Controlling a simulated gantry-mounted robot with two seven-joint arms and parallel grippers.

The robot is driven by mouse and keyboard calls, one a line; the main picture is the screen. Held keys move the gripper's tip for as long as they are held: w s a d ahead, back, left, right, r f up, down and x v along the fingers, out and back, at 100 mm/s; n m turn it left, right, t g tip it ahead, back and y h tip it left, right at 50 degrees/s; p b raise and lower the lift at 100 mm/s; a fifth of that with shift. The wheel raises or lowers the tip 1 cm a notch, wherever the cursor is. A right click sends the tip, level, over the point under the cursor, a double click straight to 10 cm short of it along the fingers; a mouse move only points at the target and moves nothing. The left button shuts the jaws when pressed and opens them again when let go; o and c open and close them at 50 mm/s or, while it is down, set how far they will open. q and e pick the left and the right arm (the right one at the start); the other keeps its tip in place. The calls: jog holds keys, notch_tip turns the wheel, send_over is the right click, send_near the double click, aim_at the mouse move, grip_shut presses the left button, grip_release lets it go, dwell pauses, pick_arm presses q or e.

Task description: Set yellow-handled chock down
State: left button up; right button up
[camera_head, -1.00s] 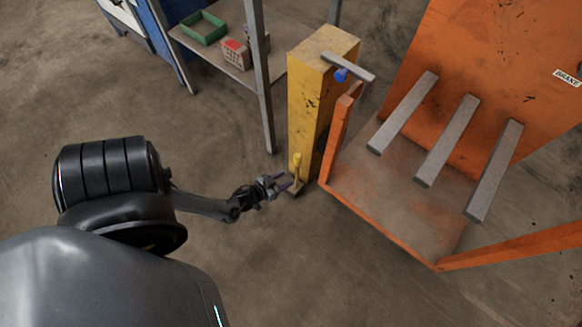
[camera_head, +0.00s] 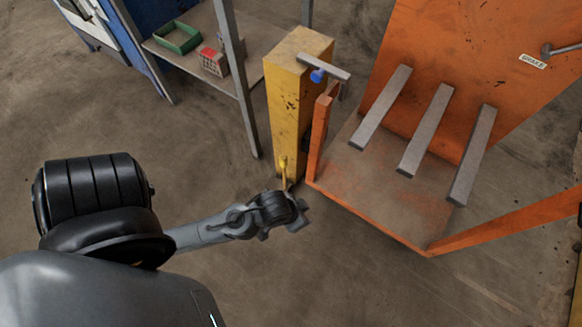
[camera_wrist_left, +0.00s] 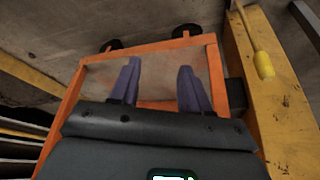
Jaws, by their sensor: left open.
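The yellow-handled chock (camera_head: 284,172) stands at the foot of the yellow post, near the orange cart's front left corner. Its handle points up; its base is largely hidden behind my wrist in the head view. The handle also shows at the upper right of the left wrist view (camera_wrist_left: 264,62). My left gripper (camera_wrist_left: 157,68) is open and empty, with its two purple fingers apart and the handle off to their side. In the head view my left gripper (camera_head: 291,212) is in front of the chock, with its fingers hard to make out. My right gripper is out of view.
The yellow post (camera_head: 284,110) stands beside the orange cart (camera_head: 370,226), which has several grey bars on its deck. A shelf leg (camera_head: 240,95) is to the left. A green bin (camera_head: 178,38) and a red-and-white box (camera_head: 214,62) sit on the shelf. Floor in front is clear.

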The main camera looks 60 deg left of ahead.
pick_arm(q)
jog(key=s+r+m+g, duration=0.1)
jog(key=s+r, duration=0.2)
jog(key=r, duration=0.3)
jog(key=shift+r+m, duration=0.15)
jog(key=shift+m, duration=0.25)
notch_tip(320, 180, up, 67)
jog(key=p, duration=6.7)
jog(key=shift+r, duration=0.15)
